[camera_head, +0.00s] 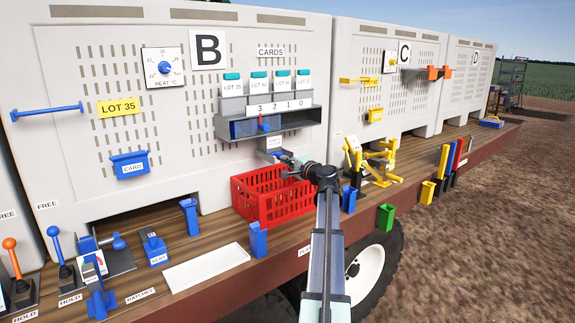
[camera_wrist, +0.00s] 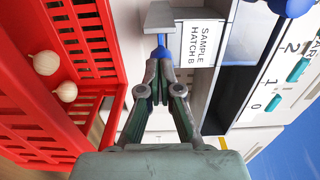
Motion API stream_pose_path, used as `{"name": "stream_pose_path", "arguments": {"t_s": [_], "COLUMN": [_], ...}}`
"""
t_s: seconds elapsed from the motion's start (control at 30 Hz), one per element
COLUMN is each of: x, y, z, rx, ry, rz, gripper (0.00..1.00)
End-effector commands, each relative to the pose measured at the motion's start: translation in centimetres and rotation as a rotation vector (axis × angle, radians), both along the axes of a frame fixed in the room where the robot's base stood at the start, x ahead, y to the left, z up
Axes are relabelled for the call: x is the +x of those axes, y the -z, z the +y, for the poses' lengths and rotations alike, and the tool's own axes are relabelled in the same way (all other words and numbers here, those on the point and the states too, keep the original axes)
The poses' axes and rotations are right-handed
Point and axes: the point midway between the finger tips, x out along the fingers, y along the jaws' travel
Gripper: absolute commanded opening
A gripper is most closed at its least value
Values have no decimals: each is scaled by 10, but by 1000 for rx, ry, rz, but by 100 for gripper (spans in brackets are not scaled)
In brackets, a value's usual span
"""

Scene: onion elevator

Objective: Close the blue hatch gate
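The sample hatch B shows in the wrist view as a grey chute with a white label (camera_wrist: 196,45) and a grey plate (camera_wrist: 160,14). The narrow blue part of the hatch gate (camera_wrist: 161,42) stands between plate and fingertips. My gripper (camera_wrist: 160,70) has its fingers drawn together, with the blue part's end between their tips. In the head view my gripper (camera_head: 287,160) is at the hatch's grey chute (camera_head: 270,144), below the cards shelf. The gate is too small there to tell its position, and the fingers hide part of it.
A red crate (camera_head: 270,209) stands under the hatch, close to my gripper; two pale onions (camera_wrist: 55,77) lie in it in the wrist view. The grey shelf (camera_head: 268,124) juts out above. Blue holders (camera_head: 259,240) and a white tray (camera_head: 207,267) stand at the deck's front.

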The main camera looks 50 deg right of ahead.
Motion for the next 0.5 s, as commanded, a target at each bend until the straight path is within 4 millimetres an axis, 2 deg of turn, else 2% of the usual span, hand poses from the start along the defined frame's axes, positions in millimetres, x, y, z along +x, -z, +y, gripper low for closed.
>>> {"name": "stream_pose_path", "arguments": {"t_s": [0.1,0.27,0.5], "x": [3,-2,-32], "y": [-4,-4,-1], "z": [-4,-2,16], "rx": [0,-1,-2], "ry": [5,5,-7], "rz": [-6,-7,-5], "gripper": [0,0,0]}}
